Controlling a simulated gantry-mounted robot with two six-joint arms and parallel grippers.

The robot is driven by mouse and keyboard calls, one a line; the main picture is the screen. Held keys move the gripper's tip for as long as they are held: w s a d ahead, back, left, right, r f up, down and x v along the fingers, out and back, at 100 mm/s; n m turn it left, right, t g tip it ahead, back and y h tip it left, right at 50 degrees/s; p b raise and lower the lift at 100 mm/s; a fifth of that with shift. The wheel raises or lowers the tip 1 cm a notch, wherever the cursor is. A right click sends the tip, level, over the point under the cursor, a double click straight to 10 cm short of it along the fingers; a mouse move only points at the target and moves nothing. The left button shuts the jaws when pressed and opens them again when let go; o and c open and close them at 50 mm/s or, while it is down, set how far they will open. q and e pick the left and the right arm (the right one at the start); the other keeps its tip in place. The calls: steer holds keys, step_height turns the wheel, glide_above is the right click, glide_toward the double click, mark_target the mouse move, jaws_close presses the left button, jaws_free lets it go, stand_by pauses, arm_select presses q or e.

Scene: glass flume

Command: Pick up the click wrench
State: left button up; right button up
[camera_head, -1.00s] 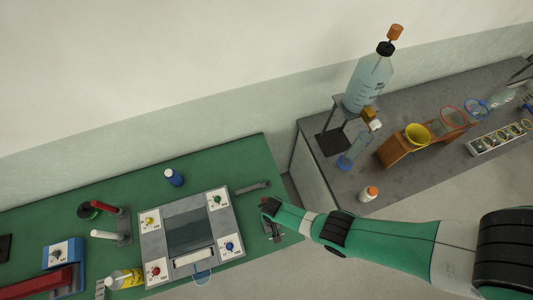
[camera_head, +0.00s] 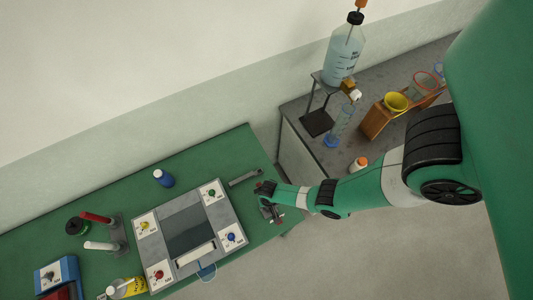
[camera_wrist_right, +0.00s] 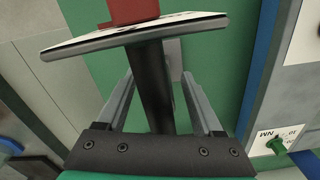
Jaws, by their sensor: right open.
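My right gripper (camera_head: 267,206) is over the right end of the green mat, beside the tester with dials. In the right wrist view its fingers (camera_wrist_right: 158,100) are apart, one on each side of a black bar (camera_wrist_right: 155,85). The bar runs up under a white-faced plate (camera_wrist_right: 135,33) with a red block (camera_wrist_right: 133,10) on it. Whether this is the click wrench I cannot tell. A dark grey part (camera_head: 273,213) shows just below the gripper in the head view. A grey bar (camera_head: 244,176) lies nearby on the mat. My left gripper is out of view.
The tester (camera_head: 187,232) with coloured knobs stands just left of the gripper. Its green knob (camera_wrist_right: 278,145) shows in the wrist view. A blue bottle (camera_head: 163,178) stands behind it. A grey bench (camera_head: 297,150) with bottles and funnels is at the right.

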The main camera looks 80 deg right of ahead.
jaws_close()
stand_by(1.4)
